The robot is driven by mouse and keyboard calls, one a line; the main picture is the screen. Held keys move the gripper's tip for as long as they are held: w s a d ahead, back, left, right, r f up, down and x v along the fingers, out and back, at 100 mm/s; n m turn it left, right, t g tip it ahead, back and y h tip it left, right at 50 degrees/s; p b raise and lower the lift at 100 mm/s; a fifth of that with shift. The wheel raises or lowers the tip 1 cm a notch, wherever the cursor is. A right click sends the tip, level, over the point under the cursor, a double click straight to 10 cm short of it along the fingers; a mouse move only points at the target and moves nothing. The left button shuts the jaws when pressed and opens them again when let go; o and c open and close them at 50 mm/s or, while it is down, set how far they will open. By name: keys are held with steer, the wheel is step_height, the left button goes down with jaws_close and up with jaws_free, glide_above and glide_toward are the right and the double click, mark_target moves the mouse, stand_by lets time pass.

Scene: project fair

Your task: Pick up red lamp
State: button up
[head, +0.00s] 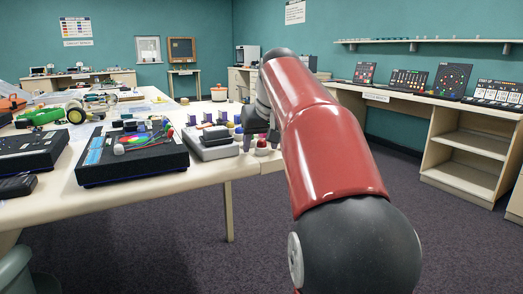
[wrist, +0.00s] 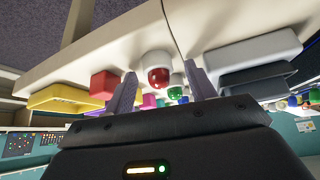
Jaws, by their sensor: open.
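The red lamp (head: 262,144) is a small red dome on a white base, standing near the right end of the cream table. In the wrist view the lamp (wrist: 158,76) shows between the two fingers, with its white base against the tabletop. My gripper (wrist: 160,70) is open, with one finger to each side of the lamp in that picture. I cannot tell whether either finger touches it. In the head view my gripper (head: 261,133) is at the table end, just above the lamp and partly hidden by my red arm.
A red block (wrist: 104,84) and a yellow tray (wrist: 62,98) lie left of the lamp in the wrist view; a grey box (wrist: 256,52) lies right. A black board (head: 133,158) shares the table (head: 195,183). Shelves (head: 465,165) stand right; the floor between is clear.

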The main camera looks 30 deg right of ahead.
steer(key=c, duration=1)
steer(key=shift+r, duration=0.2)
steer(key=shift+c, duration=0.2)
